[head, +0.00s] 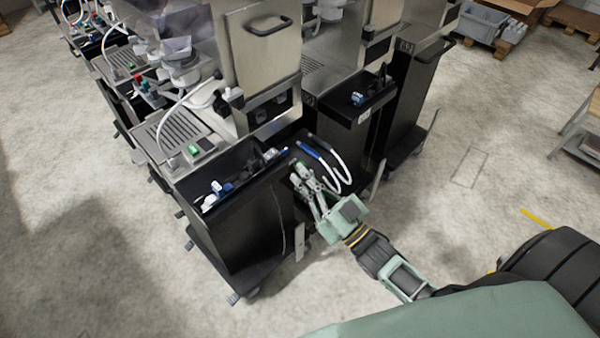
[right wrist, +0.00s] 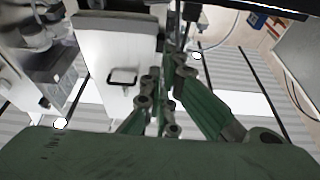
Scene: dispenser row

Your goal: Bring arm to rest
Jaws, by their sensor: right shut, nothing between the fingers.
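My right gripper (head: 300,174) reaches in from the lower right in the head view, its green fingers shut and empty. Its tips are close to the side of the nearest black dispenser cart (head: 240,222), near a blue-and-white hose (head: 322,152); I cannot tell whether they touch. In the right wrist view the green fingers (right wrist: 165,72) point up at the top middle, with a steel panel with a dark handle (right wrist: 118,80) to their left. My left gripper is not in view.
More dispenser machines stand in a row behind, one with a black tray (head: 352,106). A grey crate (head: 482,20) sits on a pallet at the top right. A table (head: 582,125) stands at the right edge. The floor (head: 470,125) between is clear.

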